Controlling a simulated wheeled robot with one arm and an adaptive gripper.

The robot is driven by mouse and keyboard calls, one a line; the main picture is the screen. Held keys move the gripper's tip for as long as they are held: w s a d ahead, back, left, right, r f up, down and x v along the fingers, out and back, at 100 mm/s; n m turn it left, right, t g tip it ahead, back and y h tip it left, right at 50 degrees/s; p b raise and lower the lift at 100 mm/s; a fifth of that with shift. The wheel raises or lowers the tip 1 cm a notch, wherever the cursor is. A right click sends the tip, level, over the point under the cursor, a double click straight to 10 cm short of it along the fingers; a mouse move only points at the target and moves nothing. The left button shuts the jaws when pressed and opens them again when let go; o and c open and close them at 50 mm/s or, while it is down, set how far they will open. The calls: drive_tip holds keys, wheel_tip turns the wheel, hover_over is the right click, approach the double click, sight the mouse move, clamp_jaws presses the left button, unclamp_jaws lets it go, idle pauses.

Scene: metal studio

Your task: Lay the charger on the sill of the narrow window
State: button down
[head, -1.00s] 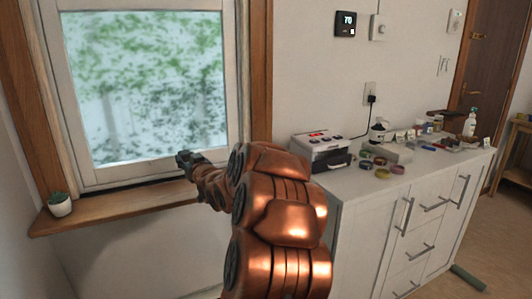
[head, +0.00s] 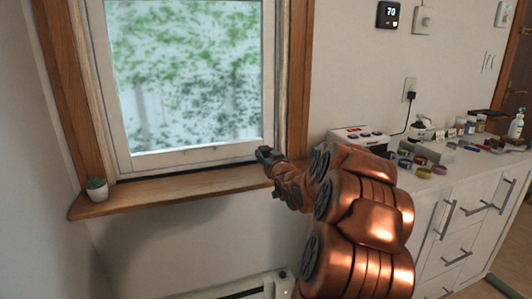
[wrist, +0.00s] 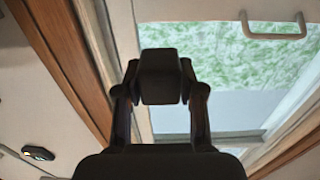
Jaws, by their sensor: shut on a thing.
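The charger (wrist: 160,77) is a small black block held between the two fingertips of my gripper (wrist: 161,88) in the wrist view. In the head view my gripper (head: 266,155) is at the lower right corner of the window (head: 185,85). The wooden sill (head: 165,195) runs below the window, and my gripper appears over its right end. The arm hides the sill's far right end. I cannot tell how high the charger is above the sill.
A white cabinet (head: 440,215) at the right carries a white boxy device (head: 360,138), rolls of tape (head: 422,168) and bottles. Most of the sill is clear. A white heater (head: 255,288) is low by the wall.

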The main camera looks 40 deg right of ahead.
drive_tip(key=shift+f+b, duration=1.1)
drive_tip(key=shift+f, duration=2.05)
drive_tip(key=c, duration=0.6)
unclamp_jaws()
drive_tip(key=v, duration=1.2)
